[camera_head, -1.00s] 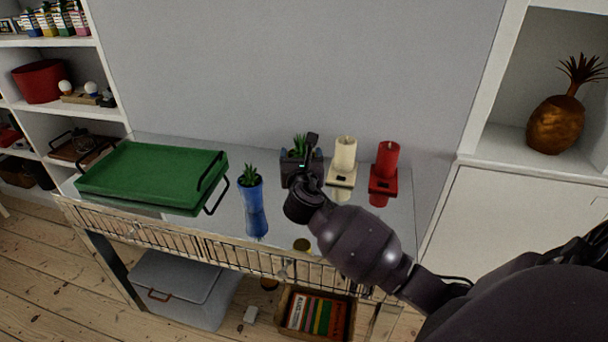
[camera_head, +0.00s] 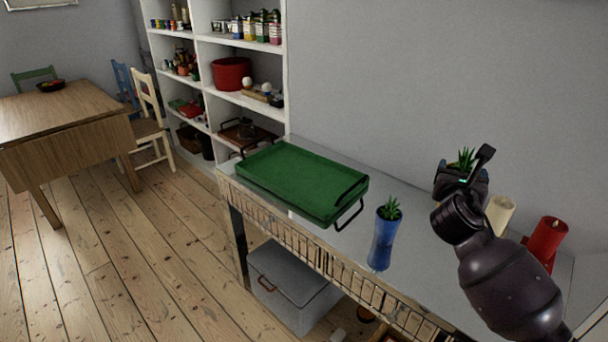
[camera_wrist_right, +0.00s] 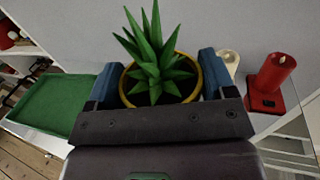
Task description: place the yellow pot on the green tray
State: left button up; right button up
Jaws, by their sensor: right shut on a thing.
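The yellow pot (camera_wrist_right: 198,92) shows its yellow rim and a spiky green plant in the right wrist view. It sits between the two fingers of my right gripper (camera_wrist_right: 160,88), which is shut on it. In the head view my right gripper (camera_head: 462,180) is over the right part of the table, and the plant (camera_head: 463,160) shows above it; the pot itself is hidden there. The green tray (camera_head: 300,177) with black handles lies on the left part of the table, left of the gripper. It also shows at the left of the right wrist view (camera_wrist_right: 55,103). My left gripper is not in view.
A blue pot (camera_head: 386,222) with a small plant stands between the tray and my right gripper. A cream candle (camera_head: 499,214) and a red candle (camera_head: 545,240) stand at the right. A white shelf (camera_head: 243,110) stands beyond the tray, and a wooden table (camera_head: 65,118) at the far left.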

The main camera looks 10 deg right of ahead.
aim_at(299, 176)
jog(key=i+j, duration=1.45)
